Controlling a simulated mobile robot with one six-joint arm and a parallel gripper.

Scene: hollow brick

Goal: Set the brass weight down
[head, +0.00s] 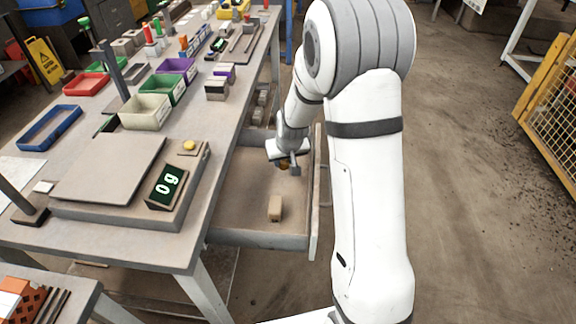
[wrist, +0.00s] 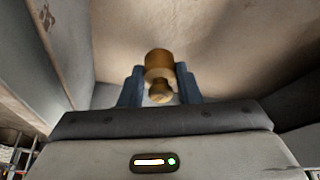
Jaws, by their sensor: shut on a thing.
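The brass weight (wrist: 159,64) is between the two dark fingers of my gripper (wrist: 161,82) in the wrist view, with its narrow knob toward the palm. My gripper is shut on it. In the head view my gripper (head: 286,164) is inside the open drawer (head: 244,188), toward its far part. Only a small bit of the brass weight (head: 284,167) shows there, partly hidden by the gripper. I cannot tell whether the weight touches the drawer floor.
A tan block (head: 275,208) lies nearer in the drawer. The drawer's walls stand close around my gripper. On the workbench, a scale (head: 110,168) has a lit display (head: 166,186). Several coloured bins, including a green one (head: 163,88), stand farther back.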

